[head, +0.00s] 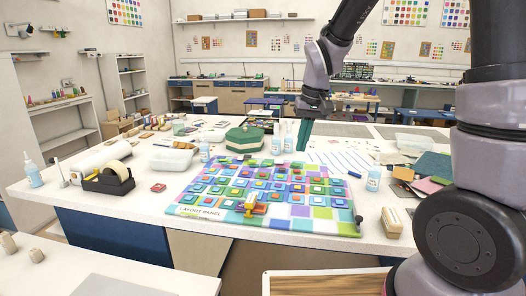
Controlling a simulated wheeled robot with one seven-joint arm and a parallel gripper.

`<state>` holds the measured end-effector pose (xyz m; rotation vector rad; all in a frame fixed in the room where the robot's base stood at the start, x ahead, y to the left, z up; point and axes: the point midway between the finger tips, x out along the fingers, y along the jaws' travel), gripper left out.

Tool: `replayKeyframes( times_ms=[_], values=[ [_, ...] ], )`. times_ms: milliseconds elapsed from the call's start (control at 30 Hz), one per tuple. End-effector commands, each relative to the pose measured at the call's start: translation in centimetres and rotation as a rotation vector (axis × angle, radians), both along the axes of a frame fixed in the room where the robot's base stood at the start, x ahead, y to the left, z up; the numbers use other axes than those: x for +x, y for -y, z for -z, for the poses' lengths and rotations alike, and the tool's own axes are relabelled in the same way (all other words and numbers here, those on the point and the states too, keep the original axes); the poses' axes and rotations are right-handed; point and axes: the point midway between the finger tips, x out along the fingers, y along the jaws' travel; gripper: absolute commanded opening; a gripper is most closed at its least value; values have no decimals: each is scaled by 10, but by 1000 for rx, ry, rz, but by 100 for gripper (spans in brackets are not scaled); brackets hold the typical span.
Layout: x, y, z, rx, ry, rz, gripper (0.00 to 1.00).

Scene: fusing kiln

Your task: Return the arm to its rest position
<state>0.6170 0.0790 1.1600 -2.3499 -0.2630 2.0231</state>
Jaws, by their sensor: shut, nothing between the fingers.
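My gripper (304,135) is shut and empty. It hangs from my arm with its teal fingers pointing down, above the far right part of the white worktable (150,217). The colourful layout panel (325,212) lies flat on the table in front of it, covered with several square tiles. The fingertips are near the panel's far edge in the picture; I cannot tell their exact height above the table. My arm comes in from the upper right, and its large joint fills the right side of the view.
A wooden block (392,222) lies at the right. A wood-topped surface (325,284) is at the bottom. Shelves (50,112) stand at the left wall.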

Motion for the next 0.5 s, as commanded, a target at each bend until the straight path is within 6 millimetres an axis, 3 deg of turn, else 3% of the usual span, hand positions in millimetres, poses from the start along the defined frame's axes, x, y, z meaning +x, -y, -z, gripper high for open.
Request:
replayKeyframes(
  times_ms=[33,200,400,500],
  values=[
    [-6,16,-24,29,33,42,0],
    [-35,60,-83,100,123,165,0],
    [-83,103,-134,161,241,303,0],
    [-107,119,-150,182,297,363,0]
  ],
)
